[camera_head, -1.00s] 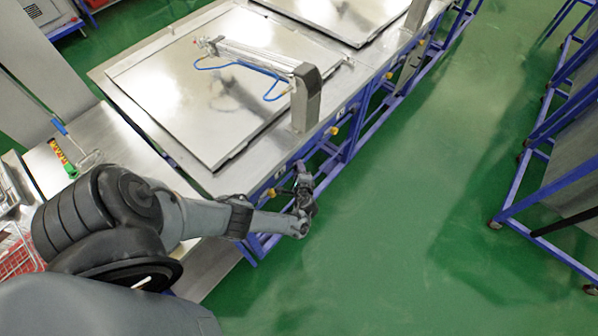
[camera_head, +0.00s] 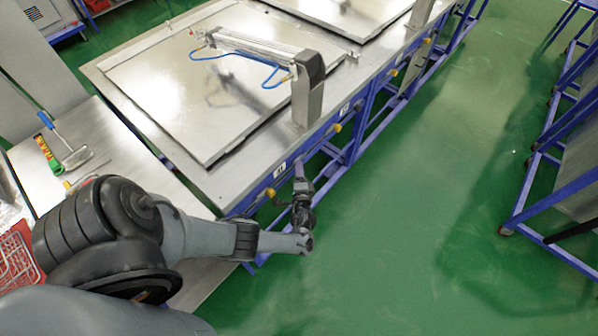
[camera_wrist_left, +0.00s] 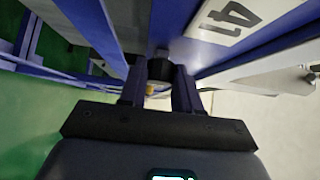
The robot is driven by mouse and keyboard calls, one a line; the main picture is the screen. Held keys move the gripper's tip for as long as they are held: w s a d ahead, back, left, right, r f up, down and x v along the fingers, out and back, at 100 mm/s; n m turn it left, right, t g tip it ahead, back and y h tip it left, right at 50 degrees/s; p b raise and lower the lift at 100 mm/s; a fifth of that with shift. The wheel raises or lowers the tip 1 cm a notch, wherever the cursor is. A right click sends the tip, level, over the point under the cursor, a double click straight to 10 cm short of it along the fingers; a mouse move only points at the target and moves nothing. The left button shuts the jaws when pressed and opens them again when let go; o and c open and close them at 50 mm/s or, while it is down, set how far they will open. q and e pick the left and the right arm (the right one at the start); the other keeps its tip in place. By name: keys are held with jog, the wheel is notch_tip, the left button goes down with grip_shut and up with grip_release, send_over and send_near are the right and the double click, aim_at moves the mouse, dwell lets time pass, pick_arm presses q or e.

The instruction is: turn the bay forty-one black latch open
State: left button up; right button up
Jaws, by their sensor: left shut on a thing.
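The bay forty-one label (camera_wrist_left: 228,17) is a white plate with black digits on the blue bench frame, and it also shows small in the head view (camera_head: 280,169). The black latch (camera_wrist_left: 160,67) sits on the frame beside the label. My left gripper (camera_wrist_left: 160,82) is shut on the latch, one finger on each side of it. In the head view my left gripper (camera_head: 299,175) reaches the bench's front edge from the floor side, and the latch is too small to make out there. My right gripper is in neither view.
A steel bench (camera_head: 222,186) carries a large flat lid panel (camera_head: 160,85) with a pneumatic cylinder (camera_head: 255,45) and blue hoses. Yellow knobs (camera_head: 337,128) line its front. Green floor (camera_head: 420,200) is clear. A blue rack (camera_head: 530,215) stands at right.

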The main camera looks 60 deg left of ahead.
pick_arm(q)
jog(key=o, duration=1.1)
jog(key=shift+c, duration=0.2)
jog(key=shift+d, duration=0.1)
jog(key=p+v, duration=0.2)
jog(key=v, duration=0.8)
jog(key=shift+s+d+p, duration=0.15)
jog(key=shift+d+p, duration=0.15)
jog(key=shift+p, duration=0.1)
